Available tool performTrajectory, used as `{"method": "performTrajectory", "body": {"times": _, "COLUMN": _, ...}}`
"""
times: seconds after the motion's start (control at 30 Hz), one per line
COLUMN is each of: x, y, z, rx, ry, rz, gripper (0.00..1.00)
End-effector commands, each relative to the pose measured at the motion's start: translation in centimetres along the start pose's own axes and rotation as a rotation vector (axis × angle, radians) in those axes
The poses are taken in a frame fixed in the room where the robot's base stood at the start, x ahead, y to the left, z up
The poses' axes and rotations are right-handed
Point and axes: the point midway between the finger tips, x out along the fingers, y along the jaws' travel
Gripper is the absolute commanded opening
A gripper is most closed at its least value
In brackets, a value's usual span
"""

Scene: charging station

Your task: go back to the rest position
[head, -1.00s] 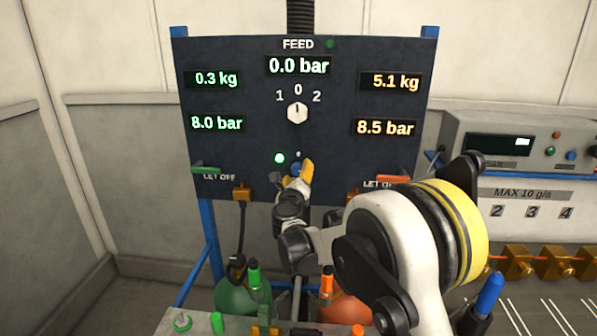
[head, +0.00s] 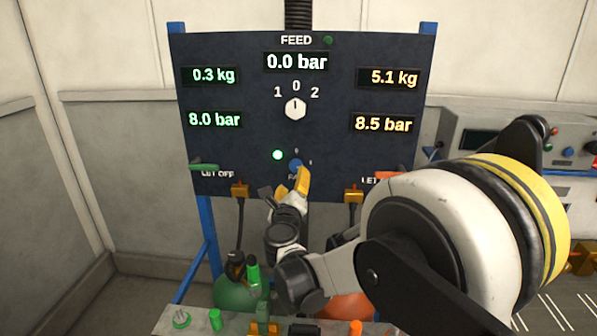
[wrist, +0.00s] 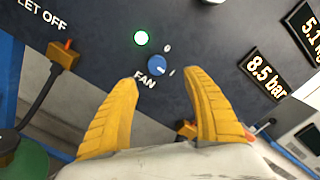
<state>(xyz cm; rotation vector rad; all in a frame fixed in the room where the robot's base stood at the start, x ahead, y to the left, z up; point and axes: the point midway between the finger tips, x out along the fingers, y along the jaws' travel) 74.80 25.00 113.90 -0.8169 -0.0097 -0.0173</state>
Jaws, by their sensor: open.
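My gripper (head: 287,190) is in front of the lower middle of the dark control panel (head: 240,100). In the wrist view its two yellow fingers (wrist: 163,100) are spread apart with nothing between them. The blue FAN knob (wrist: 157,65) lies beyond the fingertips, apart from them. A green lamp (wrist: 141,38) is lit beside the knob. In the head view the knob (head: 295,165) is partly hidden by a finger. My arm covers much of the lower right of the head view.
A green bottle (head: 235,293) and an orange bottle (head: 350,306) stand below the panel, behind a bench (head: 190,322) with small fittings. The white FEED selector (head: 295,108) points to 0. A grey instrument (head: 460,128) stands at right, partly behind my arm.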

Motion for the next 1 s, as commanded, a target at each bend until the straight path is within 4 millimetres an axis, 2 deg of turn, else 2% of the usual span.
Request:
{"method": "performTrajectory", "body": {"times": 0.13, "x": -1.6, "y": -5.2, "z": 2.8, "rx": -0.231, "ry": -0.112, "rz": 0.019, "gripper": 0.58}}
{"method": "performTrajectory", "body": {"times": 0.23, "x": -4.1, "y": -8.8, "z": 4.5, "rx": -0.491, "ry": -0.215, "rz": 0.059, "gripper": 0.58}}
{"method": "performTrajectory", "body": {"times": 0.33, "x": -7.6, "y": -11.0, "z": 4.7, "rx": -0.772, "ry": -0.302, "rz": 0.123, "gripper": 0.58}}
{"method": "performTrajectory", "body": {"times": 0.4, "x": -10.5, "y": -11.8, "z": 3.7, "rx": -0.968, "ry": -0.352, "rz": 0.183, "gripper": 0.58}}
{"method": "performTrajectory", "body": {"times": 0.47, "x": -13.1, "y": -12.1, "z": 2.2, "rx": -1.135, "ry": -0.387, "rz": 0.245, "gripper": 0.58}}
{"method": "performTrajectory", "body": {"times": 0.57, "x": -18.1, "y": -12.2, "z": -1.7, "rx": -1.404, "ry": -0.431, "rz": 0.376, "gripper": 0.58}}
{"method": "performTrajectory", "body": {"times": 0.67, "x": -23.5, "y": -12.2, "z": -7.1, "rx": -1.653, "ry": -0.461, "rz": 0.544, "gripper": 0.58}}
{"method": "performTrajectory", "body": {"times": 0.7, "x": -25.8, "y": -12.2, "z": -9.4, "rx": -1.742, "ry": -0.468, "rz": 0.618, "gripper": 0.58}}
{"method": "performTrajectory", "body": {"times": 0.8, "x": -30.8, "y": -12.4, "z": -14.7, "rx": -1.915, "ry": -0.482, "rz": 0.797, "gripper": 0.58}}
{"method": "performTrajectory", "body": {"times": 0.9, "x": -34.6, "y": -12.7, "z": -18.6, "rx": -2.023, "ry": -0.487, "rz": 0.944, "gripper": 0.58}}
{"method": "performTrajectory", "body": {"times": 1.0, "x": -37.1, "y": -13.0, "z": -21.1, "rx": -2.081, "ry": -0.489, "rz": 1.044, "gripper": 0.58}}
